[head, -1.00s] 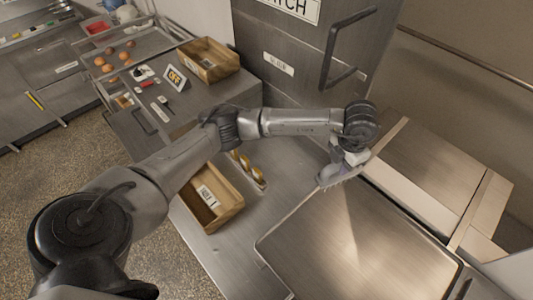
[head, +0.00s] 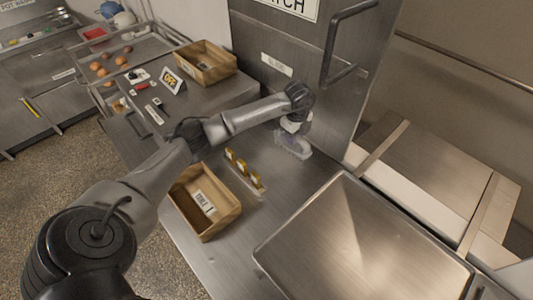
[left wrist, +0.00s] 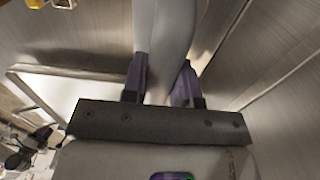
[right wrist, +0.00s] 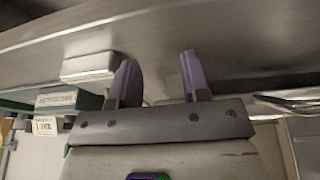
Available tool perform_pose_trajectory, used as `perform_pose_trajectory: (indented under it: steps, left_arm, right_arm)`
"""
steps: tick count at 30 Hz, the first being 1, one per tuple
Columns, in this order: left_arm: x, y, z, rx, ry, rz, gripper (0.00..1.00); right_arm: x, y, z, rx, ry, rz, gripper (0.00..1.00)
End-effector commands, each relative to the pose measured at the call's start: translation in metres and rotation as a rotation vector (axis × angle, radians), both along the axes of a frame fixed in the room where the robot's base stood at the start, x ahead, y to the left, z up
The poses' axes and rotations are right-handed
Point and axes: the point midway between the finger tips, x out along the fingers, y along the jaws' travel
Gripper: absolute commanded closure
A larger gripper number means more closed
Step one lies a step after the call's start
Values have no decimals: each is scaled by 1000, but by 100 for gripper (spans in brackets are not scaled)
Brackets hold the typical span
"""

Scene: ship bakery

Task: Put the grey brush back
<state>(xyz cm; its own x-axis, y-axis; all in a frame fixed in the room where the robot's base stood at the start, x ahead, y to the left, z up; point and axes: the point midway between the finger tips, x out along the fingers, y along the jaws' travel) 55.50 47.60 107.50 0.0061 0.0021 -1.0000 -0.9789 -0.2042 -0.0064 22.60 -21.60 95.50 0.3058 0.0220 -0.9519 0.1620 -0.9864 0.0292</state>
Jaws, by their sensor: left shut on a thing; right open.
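The grey brush (left wrist: 165,40) is between the purple fingers of my left gripper (left wrist: 162,85), which is shut on it. In the head view the brush (head: 294,147) is small and partly hidden by my left gripper (head: 295,128). It is over the steel counter, to the right of a low rack with several yellow holders (head: 244,171). I cannot tell whether it touches the counter. My right gripper (right wrist: 157,82) is open, with nothing between its fingers; it is outside the head view.
A labelled wooden box (head: 204,203) stands left of the rack. A large steel plate (head: 360,245) lies to the right. A steel cabinet with a handle (head: 345,50) rises behind. Another wooden box (head: 205,65) stands farther back. In the right wrist view, a white block (right wrist: 88,67) is beside the left finger.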

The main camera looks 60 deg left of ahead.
Motion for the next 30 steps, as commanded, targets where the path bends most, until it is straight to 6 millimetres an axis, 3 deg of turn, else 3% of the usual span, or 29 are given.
perform_pose_trajectory:
  steps: [6,12,23,30]
  left_arm:
    - [-33,36,-28,2,6,2,95]
    - [-54,59,-47,1,3,0,95]
    - [-64,70,-60,-1,0,-3,95]
    - [-64,69,-87,-3,3,-2,95]
  right_arm:
    - [0,-1,5,-3,0,2,57]
    - [0,-3,8,-9,0,6,57]
    - [0,-3,9,-9,0,6,57]
    - [0,-1,10,-5,-1,4,57]
